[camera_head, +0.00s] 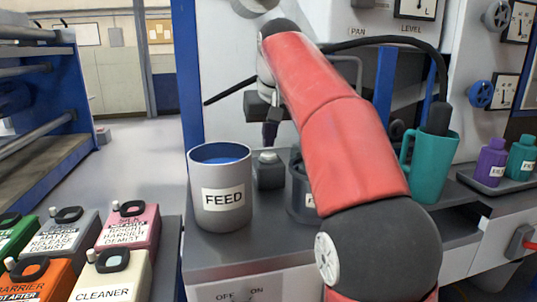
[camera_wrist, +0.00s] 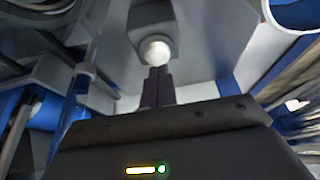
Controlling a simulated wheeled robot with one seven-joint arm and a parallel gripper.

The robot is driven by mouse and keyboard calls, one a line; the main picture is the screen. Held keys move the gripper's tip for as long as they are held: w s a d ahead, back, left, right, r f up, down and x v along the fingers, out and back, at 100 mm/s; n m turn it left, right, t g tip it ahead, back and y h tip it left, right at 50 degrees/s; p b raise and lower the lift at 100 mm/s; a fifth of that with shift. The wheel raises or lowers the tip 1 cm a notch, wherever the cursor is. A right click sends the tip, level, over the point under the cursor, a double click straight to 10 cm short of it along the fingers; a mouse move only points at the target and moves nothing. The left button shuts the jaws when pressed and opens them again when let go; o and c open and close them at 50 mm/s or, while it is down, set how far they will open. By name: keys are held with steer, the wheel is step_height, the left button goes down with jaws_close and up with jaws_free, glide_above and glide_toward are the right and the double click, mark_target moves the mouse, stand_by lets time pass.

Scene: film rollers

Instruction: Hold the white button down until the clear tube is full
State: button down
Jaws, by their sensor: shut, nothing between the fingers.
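The white button (camera_head: 267,156) sits on top of a small dark grey box (camera_head: 269,175) on the grey counter, between the FEED can and a dark pot. In the wrist view the round white button (camera_wrist: 155,50) shows just beyond my fingertips. My gripper (camera_head: 270,142) points down at the button from above, its fingers shut and empty. The shut fingers also show in the wrist view (camera_wrist: 158,74). The tips are right at the button; I cannot tell whether they touch it. I cannot make out the clear tube for certain; my red arm hides much of the machine.
The FEED can (camera_head: 222,205) stands close left of the button box. A dark pot (camera_head: 300,190) is close on its right, partly behind my arm. A teal jug (camera_head: 432,170) stands farther right. Labelled bottles, including CLEANER (camera_head: 112,280), stand at the lower left.

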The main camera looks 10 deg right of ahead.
mark_target(269, 154)
steer(key=shift+f+b, duration=0.6)
steer(key=shift+f, duration=0.25)
stand_by(1.4)
stand_by(0.9)
step_height(269, 154, up, 5)
steer(key=p, duration=0.4)
steer(key=shift+r, duration=1.05)
